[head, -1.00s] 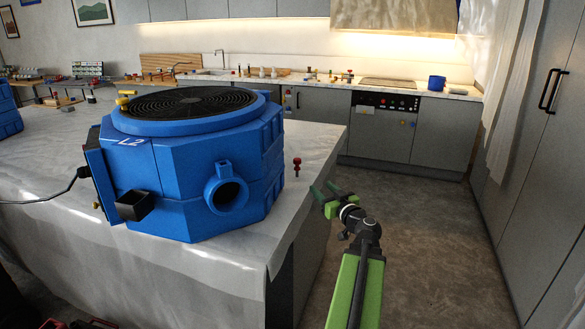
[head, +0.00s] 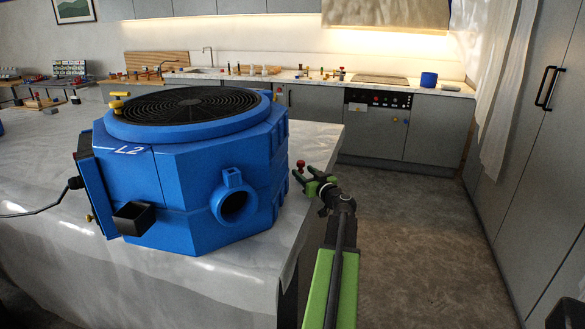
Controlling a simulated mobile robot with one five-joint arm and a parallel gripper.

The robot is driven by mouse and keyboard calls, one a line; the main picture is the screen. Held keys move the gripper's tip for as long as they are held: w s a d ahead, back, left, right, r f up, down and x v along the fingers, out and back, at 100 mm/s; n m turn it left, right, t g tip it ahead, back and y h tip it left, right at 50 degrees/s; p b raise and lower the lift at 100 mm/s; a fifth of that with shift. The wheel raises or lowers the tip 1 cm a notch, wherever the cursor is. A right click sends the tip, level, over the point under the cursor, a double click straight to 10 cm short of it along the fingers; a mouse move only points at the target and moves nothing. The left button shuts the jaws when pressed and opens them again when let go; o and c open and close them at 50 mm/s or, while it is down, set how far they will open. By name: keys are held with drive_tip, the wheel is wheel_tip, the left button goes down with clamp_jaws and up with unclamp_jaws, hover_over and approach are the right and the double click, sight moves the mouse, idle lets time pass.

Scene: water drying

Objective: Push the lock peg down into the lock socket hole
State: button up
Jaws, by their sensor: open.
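A small red-topped peg (head: 300,164), which looks like the lock peg, stands upright on the table near its right edge, to the right of the big blue machine. My gripper (head: 306,179) is open with its green fingers pointing left toward the peg. The fingertips overlap the peg's lower part in the picture; I cannot tell whether they touch it. The blue machine (head: 200,215) carries a round port (head: 235,206) with a small square block (head: 232,177) on top. This block may be the lock socket; its hole cannot be made out.
The pale-covered table (head: 180,290) ends just left of my arm. A black box-shaped part (head: 134,218) sticks out of the machine's front left, and a cable (head: 40,213) runs left. Floor (head: 420,230) is clear on the right. A counter (head: 300,80) with small objects stands behind.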

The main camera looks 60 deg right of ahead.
drive_tip(key=shift+w+d, duration=0.3)
drive_tip(key=shift+w, duration=0.1)
drive_tip(key=shift+s+a+r, duration=0.1)
drive_tip(key=shift+s+a, duration=0.05)
drive_tip(key=c, duration=0.5)
clamp_jaws()
drive_tip(key=shift+r+p, duration=0.25)
drive_tip(key=shift+p, duration=0.05)
drive_tip(key=r+p, duration=0.4)
drive_tip(key=shift+s+r+p, duration=0.35)
drive_tip(key=shift+s+p, duration=0.05)
drive_tip(key=s+d+r+p, duration=0.2)
drive_tip(key=s+r+p, duration=0.3)
drive_tip(key=s, duration=0.5)
drive_tip(key=shift+s+d+r+p, duration=0.2)
drive_tip(key=shift+s+r+p, duration=0.1)
drive_tip(key=shift+r+p, duration=0.1)
